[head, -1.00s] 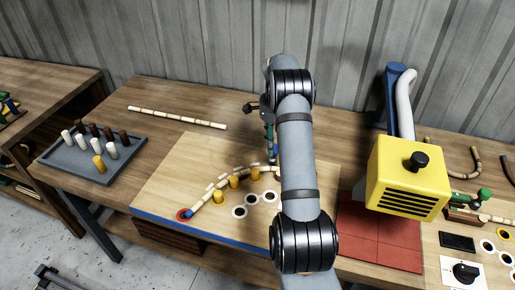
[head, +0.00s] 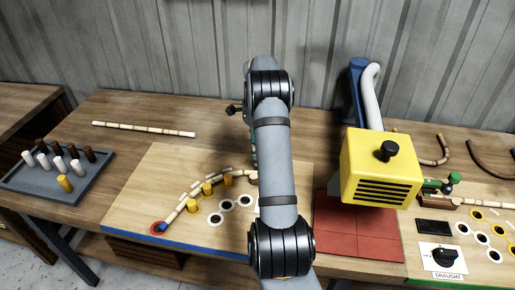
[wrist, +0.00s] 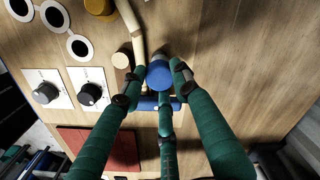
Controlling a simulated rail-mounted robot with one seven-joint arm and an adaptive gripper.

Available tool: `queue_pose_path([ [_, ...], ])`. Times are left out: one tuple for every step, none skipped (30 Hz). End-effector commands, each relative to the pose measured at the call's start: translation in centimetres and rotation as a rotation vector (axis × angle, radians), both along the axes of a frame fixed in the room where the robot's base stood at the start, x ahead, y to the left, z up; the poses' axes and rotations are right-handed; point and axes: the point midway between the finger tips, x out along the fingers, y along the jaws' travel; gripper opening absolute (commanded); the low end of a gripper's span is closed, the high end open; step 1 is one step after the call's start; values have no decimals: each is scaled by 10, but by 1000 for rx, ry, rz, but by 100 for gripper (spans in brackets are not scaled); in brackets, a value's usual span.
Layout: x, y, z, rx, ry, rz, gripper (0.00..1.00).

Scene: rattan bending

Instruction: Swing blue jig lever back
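The blue jig lever's round blue knob (wrist: 159,75) shows in the wrist view, beside the pale rattan's end and a wooden block. A blue bar (wrist: 150,104) lies just below the knob. In the head view my arm hides the lever and most of the gripper. The curved rattan (head: 193,190) runs along yellow pegs (head: 207,190) on the jig board (head: 160,170).
A yellow machine (head: 380,170) stands right of my arm above a red mat (head: 345,230). A grey tray of pegs (head: 28,183) sits at left. A straight rattan rod (head: 145,129) lies at the back. Dials (wrist: 45,92) are close by the gripper.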

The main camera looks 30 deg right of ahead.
Motion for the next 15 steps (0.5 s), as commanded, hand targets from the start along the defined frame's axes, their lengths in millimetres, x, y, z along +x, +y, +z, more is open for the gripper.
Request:
queue_pose_path([
  [-1, -10, 3, -14, -7, -7, 32],
  [-1, -10, 3, -14, -7, -7, 34],
  [-1, -9, 3, -13, -6, -6, 36],
  [-1, -9, 2, -13, -6, -6, 38],
  [-1, -9, 2, -12, -5, -6, 40],
  [-1, -8, 2, -11, -5, -5, 42],
  [-1, -8, 2, -10, -4, -5, 44],
  [-1, -7, 2, -9, -4, -4, 46],
  [-1, -6, 1, -8, -3, -4, 48],
  [-1, -6, 1, -8, -3, -3, 49],
  [-1, -6, 1, -7, -1, -3, 49],
  [-1, -5, 1, -6, -1, -3, 49],
  [-1, -5, 1, -6, -1, -2, 49],
  [-1, -4, 1, -5, 0, -2, 49],
  [-1, -4, 0, -5, 0, -2, 49],
])
